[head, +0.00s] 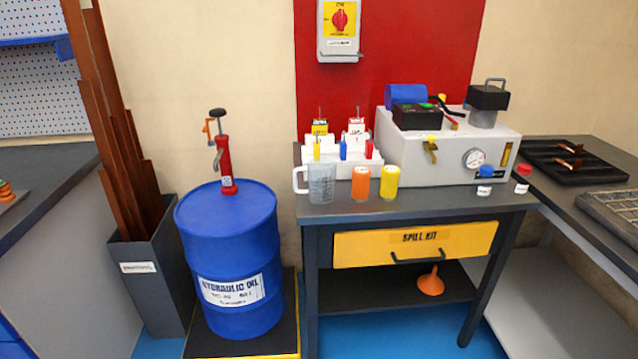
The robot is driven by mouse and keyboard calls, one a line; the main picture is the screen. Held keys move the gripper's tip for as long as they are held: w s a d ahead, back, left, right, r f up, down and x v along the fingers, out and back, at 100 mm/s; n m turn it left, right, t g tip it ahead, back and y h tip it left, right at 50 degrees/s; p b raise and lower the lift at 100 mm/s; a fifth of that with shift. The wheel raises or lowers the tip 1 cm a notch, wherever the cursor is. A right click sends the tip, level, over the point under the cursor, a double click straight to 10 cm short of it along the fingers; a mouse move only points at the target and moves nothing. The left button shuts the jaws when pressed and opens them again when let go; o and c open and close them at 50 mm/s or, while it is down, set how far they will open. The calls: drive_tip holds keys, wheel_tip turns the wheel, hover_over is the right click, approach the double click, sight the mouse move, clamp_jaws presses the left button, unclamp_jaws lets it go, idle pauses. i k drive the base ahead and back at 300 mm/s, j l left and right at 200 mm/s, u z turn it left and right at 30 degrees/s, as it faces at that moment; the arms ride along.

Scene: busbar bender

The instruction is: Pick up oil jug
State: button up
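The oil jug appears to be the clear, grey-tinted measuring jug (322,184) in the head view. It stands upright near the front left corner of the dark workbench (430,206). Its white handle (299,180) points left, towards the blue drum. An orange can (360,184) stands close on its right, and a white bin rack (345,166) is just behind it. My gripper is not in view.
A blue hydraulic oil drum (228,250) with a red hand pump (226,165) stands left of the bench. A yellow can (389,184) and the grey hydraulic unit (450,150) are to the jug's right. Free bench surface lies in front of the unit.

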sight(321, 171)
drive_tip(key=i+z, duration=0.7)
drive_tip(key=i, duration=0.15)
drive_tip(key=i+j+z, duration=0.15)
drive_tip(key=i+z, duration=0.2)
